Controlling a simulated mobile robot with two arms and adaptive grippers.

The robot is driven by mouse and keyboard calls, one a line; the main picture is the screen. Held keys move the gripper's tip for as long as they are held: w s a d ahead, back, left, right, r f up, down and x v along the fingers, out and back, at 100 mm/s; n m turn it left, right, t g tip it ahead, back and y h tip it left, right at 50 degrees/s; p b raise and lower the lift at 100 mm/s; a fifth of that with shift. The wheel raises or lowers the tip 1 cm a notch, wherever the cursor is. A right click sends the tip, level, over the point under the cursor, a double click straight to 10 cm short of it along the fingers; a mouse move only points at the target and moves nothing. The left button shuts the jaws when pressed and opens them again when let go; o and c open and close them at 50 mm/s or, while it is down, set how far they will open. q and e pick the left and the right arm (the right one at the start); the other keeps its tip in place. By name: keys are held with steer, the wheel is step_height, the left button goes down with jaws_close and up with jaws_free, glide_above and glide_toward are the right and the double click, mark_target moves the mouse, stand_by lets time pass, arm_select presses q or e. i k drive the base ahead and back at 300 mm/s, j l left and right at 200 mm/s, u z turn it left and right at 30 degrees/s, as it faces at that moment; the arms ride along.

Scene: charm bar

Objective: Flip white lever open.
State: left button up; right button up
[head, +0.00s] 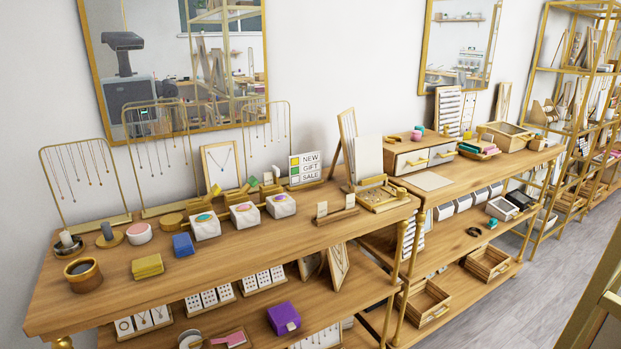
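I cannot clearly pick out a white lever. A purple box (284,318) on the lower shelf at bottom centre has a small white tab (292,326) on its front, but I cannot tell whether it is a lever. A small sign (304,168) reading NEW GIFT SALE stands at the back of the near table, with yellow and green squares on its left side. Neither of my grippers shows in this view.
The near wooden table (250,262) holds necklace stands, white ring blocks and small boxes. A second table (465,185) holds a drawer unit (412,160). Open wooden trays (428,300) sit below. Grey floor (530,300) is clear at bottom right.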

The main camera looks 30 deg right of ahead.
mark_target(277, 172)
steer(key=i+l+z, duration=0.15)
steer(key=z, duration=0.35)
steer(key=i+l+z, duration=0.2)
steer(key=z, duration=0.3)
steer(key=l, duration=0.1)
